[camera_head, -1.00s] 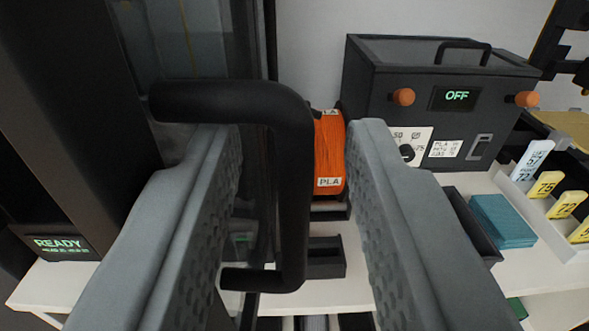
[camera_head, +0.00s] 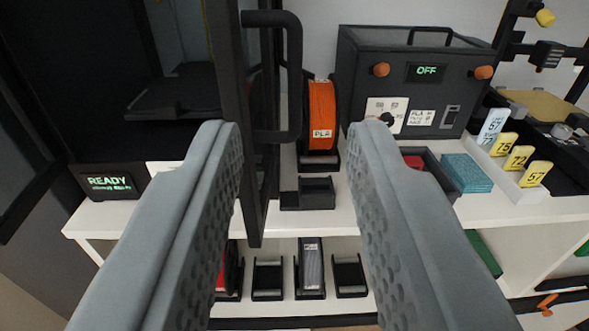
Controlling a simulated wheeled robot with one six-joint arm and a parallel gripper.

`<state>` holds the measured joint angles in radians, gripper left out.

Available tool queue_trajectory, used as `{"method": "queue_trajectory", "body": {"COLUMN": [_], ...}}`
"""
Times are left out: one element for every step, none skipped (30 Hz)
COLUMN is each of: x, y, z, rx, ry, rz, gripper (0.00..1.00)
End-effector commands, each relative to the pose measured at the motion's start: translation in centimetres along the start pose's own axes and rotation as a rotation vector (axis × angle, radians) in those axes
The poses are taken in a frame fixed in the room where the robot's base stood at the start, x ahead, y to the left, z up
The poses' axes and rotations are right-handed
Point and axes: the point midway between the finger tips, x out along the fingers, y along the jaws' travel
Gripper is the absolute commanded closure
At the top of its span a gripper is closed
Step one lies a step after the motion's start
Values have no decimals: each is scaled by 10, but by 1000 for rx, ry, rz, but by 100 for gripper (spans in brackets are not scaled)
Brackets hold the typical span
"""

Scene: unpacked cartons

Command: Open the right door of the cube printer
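The cube printer is the dark cabinet at the left, with a lit READY display (camera_head: 109,183) and its dark print bed (camera_head: 175,92) showing inside. Its right door (camera_head: 232,100) stands open, swung outward and seen nearly edge-on. The black C-shaped door handle (camera_head: 294,80) is on the door's right-hand face. My gripper (camera_head: 290,132) is open and empty, its two grey fingers wide apart. The handle lies ahead of the fingertips, apparently apart from them. The left finger overlaps the lower door in view; I cannot tell whether they touch.
An orange PLA spool (camera_head: 321,115) and a dark box with an OFF display (camera_head: 415,90) stand on the white table (camera_head: 400,215). Numbered tags (camera_head: 518,158) and a teal block (camera_head: 466,172) are at the right. More spool holders (camera_head: 310,270) sit on a lower shelf.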

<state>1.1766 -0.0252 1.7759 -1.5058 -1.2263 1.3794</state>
Motion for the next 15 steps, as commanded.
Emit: {"method": "queue_trajectory", "body": {"x": [-9, -14, -20, -24, -28, -33, -36, -38, -41, -43, -45, -46, -47, -48, -48], "y": [1, 1, 1, 0, 1, 1, 1, 0, 0, 0, 0, 0, 0, 0, 0], "z": [0, 0, 0, 0, 0, 0, 0, 0, 0, 0, 0, 0, 0, 0, 0], "rx": [1, 1, 1, 0, 0, 0, 0, 0, 0, 0, 0, 0, 0, 0, 0], "ry": [0, 0, 0, 0, 0, 0, 0, 1, 1, 1, 1, 1, 1, 0, 0], "rz": [2, 3, 3, 2, 2, 2, 2, 1, 0, 0, 0, 0, 0, 0, 0], "gripper": [69, 69, 69, 69, 69, 69, 69, 69, 69, 69, 69, 69, 69, 69, 69]}}
